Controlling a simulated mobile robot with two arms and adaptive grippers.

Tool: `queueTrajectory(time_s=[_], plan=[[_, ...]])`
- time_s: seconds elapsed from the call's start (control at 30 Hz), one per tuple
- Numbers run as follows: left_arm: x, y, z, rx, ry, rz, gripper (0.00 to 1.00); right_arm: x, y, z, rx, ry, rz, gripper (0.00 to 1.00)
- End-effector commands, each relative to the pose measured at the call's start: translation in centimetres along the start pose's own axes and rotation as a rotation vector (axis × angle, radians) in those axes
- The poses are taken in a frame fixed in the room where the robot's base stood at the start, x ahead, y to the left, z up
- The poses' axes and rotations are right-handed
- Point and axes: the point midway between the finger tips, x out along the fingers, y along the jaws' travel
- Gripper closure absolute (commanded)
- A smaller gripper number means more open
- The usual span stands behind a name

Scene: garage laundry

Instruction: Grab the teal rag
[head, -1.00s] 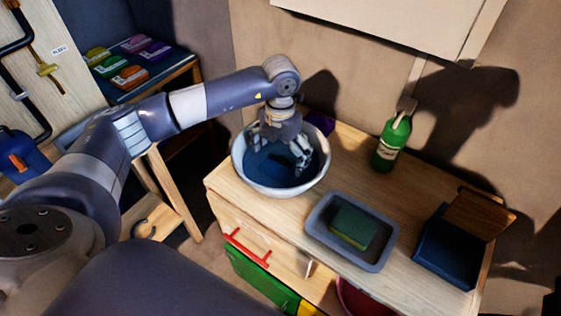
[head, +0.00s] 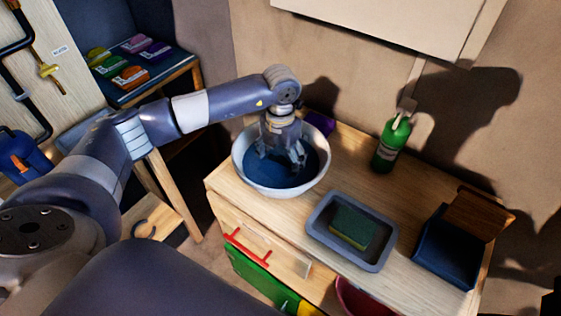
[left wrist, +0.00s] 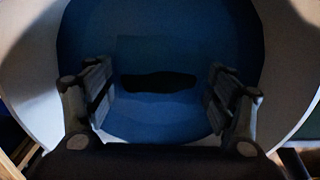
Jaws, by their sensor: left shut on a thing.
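A white bowl (head: 240,168) stands at the left end of the wooden counter. My left gripper (head: 281,160) reaches down into it from above. In the left wrist view its two fingers (left wrist: 156,92) stand apart with dark blue-teal cloth, the teal rag (left wrist: 156,52), between them, and they are shut on it. A round, dark blue area fills the bowl around the rag; its edges against the rag are hard to make out in the shade. The gripper hides part of the rag in the head view. My right gripper is not in view.
A grey tray (head: 320,232) with a green sponge (head: 352,227) lies right of the bowl. A green bottle (head: 391,145) stands behind. A dark blue box (head: 446,250) with a brown lid is at the right end. A purple item (head: 321,123) sits close behind the bowl.

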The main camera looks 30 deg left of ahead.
Motion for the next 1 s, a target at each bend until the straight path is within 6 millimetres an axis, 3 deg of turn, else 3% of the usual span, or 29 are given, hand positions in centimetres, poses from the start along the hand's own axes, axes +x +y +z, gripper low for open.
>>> queueTrajectory(time_s=[0.5,1.0], plan=[[-8.7,0.0,0.1,0.000,-0.005,0.000,0.48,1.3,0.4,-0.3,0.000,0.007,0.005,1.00],[-12.4,0.0,0.0,0.000,-0.002,0.000,0.48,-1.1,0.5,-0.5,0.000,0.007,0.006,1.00]])
